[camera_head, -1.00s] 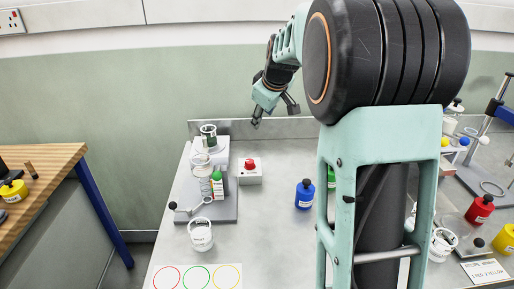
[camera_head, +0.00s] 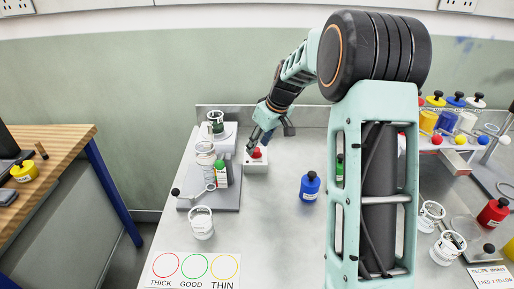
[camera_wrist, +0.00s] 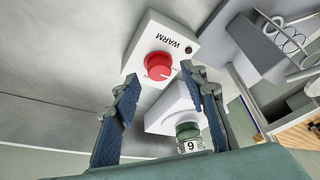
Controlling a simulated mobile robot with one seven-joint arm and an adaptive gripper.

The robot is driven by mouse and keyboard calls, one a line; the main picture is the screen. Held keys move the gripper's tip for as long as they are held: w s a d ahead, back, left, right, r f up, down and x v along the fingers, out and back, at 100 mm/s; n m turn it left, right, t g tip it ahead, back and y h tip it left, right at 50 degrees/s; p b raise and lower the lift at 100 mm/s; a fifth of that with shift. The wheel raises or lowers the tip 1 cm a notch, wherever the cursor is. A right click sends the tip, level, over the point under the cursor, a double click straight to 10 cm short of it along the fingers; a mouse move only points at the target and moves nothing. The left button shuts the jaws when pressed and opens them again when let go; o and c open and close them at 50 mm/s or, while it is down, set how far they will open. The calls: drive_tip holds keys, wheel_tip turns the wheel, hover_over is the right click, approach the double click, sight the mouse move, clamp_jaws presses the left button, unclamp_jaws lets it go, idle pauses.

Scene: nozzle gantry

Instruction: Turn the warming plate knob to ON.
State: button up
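The warming plate knob (camera_head: 256,154) is a round red knob on a small white box (camera_head: 257,168) beside the nozzle stand. In the wrist view the knob (camera_wrist: 158,66) sits on the box face (camera_wrist: 186,25) marked WARM, with a small dark red lamp. Small marks surround the knob, but I cannot read them or tell its setting. My gripper (camera_head: 270,140) is just above and behind the box. In the wrist view its fingers (camera_wrist: 164,82) are spread wide and empty, with the knob in the gap slightly beyond the tips, apparently untouched.
Left of the box is the nozzle stand (camera_head: 213,203), with a white housing and a green jar (camera_head: 215,122) on top. A blue bottle (camera_head: 310,187) stands to the right. Bench space before the box is clear.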

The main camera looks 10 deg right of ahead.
sight(256, 152)
drive_tip(key=shift+x, duration=1.2)
clamp_jaws()
